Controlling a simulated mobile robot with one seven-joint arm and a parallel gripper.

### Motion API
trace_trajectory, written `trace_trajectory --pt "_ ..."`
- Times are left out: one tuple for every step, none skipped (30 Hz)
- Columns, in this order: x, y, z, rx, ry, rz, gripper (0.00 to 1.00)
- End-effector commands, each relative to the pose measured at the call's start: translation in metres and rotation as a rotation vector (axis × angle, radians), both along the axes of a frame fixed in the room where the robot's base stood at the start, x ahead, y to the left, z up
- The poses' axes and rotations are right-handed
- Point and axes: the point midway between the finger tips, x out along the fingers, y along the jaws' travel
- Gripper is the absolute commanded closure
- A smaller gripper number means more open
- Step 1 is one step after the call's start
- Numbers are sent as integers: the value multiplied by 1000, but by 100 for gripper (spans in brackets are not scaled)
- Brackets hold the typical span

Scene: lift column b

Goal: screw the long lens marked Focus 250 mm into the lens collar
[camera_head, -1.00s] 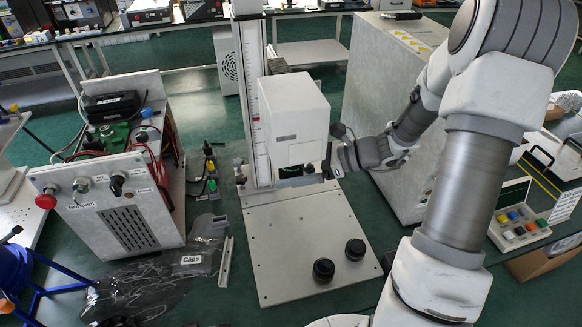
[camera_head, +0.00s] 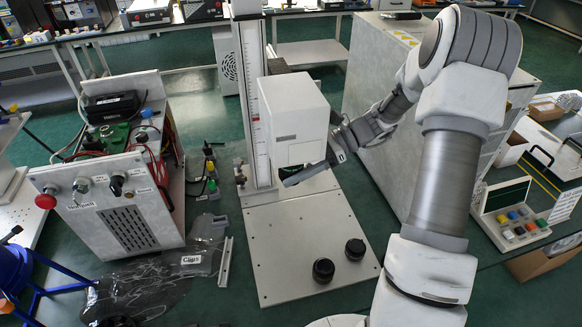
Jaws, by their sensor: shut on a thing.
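The white box-shaped head (camera_head: 293,122) sits on an upright column with a scale, above a pale base plate (camera_head: 275,240). The lens collar is not visible; the underside of the head is hidden from this view. My gripper (camera_head: 308,172) is at the lower front right edge of the head, its fingers reaching left beneath it. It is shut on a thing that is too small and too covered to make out. Two short black round pieces, one nearer (camera_head: 323,270) and one farther (camera_head: 355,249), stand on the plate's right front. No Focus 250 mm marking is readable.
A large grey cabinet (camera_head: 385,120) stands close behind and right of my gripper. A control box with a red knob (camera_head: 125,205) is at left. A plastic bag (camera_head: 185,262) and a metal strip (camera_head: 225,262) lie left of the plate.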

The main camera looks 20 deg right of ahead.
Motion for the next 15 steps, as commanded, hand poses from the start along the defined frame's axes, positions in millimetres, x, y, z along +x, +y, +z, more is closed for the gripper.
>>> trace_trajectory --pt "2 1 0 2 -3 60 100" --pt "2 1 0 2 -3 92 100" --pt "1 2 0 3 -3 129 100" --pt "1 1 0 2 -3 150 100" --pt "0 1 1 2 -1 140 23" --pt "0 1 1 2 -1 137 16" --pt "0 1 1 2 -1 136 10" --pt "0 1 1 2 -1 136 5" --pt "0 1 1 2 -1 135 0" --pt "0 1 1 2 -1 135 0" --pt "0 1 1 2 -1 135 0" --pt "0 1 1 2 -1 134 0" --pt "0 1 1 2 -1 134 0" --pt "0 0 0 1 0 133 0" --pt "0 0 0 1 0 133 0"
